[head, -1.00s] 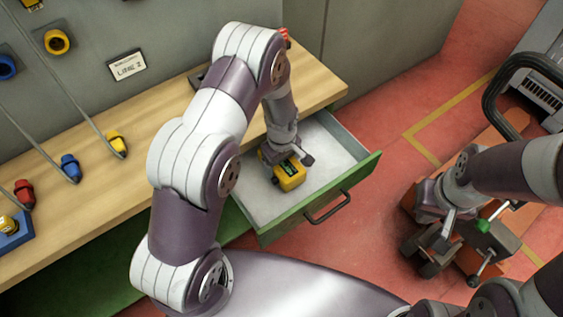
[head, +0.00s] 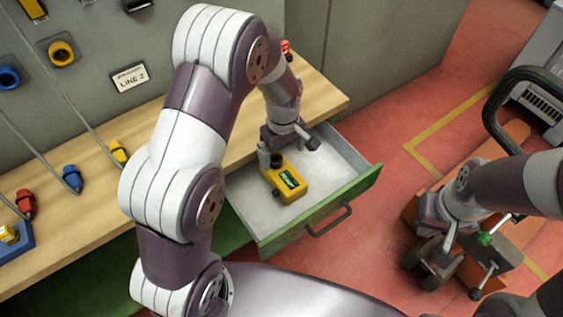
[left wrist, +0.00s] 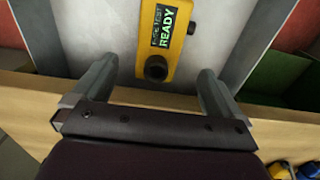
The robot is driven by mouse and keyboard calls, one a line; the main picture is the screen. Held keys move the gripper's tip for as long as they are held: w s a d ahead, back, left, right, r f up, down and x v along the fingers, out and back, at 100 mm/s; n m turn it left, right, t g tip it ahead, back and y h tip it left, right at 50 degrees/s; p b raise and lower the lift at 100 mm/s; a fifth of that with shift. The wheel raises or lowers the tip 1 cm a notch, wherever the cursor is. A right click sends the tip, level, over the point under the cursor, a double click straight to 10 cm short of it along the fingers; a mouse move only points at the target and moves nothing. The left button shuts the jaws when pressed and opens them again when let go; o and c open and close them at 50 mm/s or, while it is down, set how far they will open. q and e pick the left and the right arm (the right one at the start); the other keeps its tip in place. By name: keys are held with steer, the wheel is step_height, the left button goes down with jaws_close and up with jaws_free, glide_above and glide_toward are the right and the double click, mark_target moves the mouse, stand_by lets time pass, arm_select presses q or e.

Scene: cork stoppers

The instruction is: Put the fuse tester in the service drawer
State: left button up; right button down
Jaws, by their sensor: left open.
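The yellow fuse tester (head: 287,181), with a green display and a dark round end, lies on the bottom of the open service drawer (head: 322,213). In the left wrist view its display reads READY on the tester (left wrist: 178,42). My left gripper (head: 288,147) is open and empty, just behind the tester's dark end in the head view. In the left wrist view its two fingers (left wrist: 155,72) stand apart on either side of that end, with gaps. My right gripper (head: 445,222) is at the right, by the orange cart; its fingers are unclear.
The wooden worktop (head: 90,215) runs above the drawer, with red, blue and yellow plugs on cords. A grey panel behind carries a LINE 2 label (head: 129,77). The orange cart (head: 480,245) with a black handle stands right of the drawer on the red floor.

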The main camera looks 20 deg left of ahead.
arm_select(q)
steer(key=s+a+r+m, duration=0.1)
steer(key=s+r+m, duration=0.3)
steer(key=s, duration=0.3)
steer(key=s+a+r+m+t, duration=0.1)
steer(key=s+a+r+m, duration=0.1)
steer(key=s+r+m, duration=0.2)
steer(key=s+m, duration=0.2)
steer(key=s, duration=0.1)
steer(key=shift+a+m, duration=0.15)
steer(key=shift+m, duration=0.15)
steer(key=shift+s, duration=0.15)
steer(key=shift+c, duration=0.3)
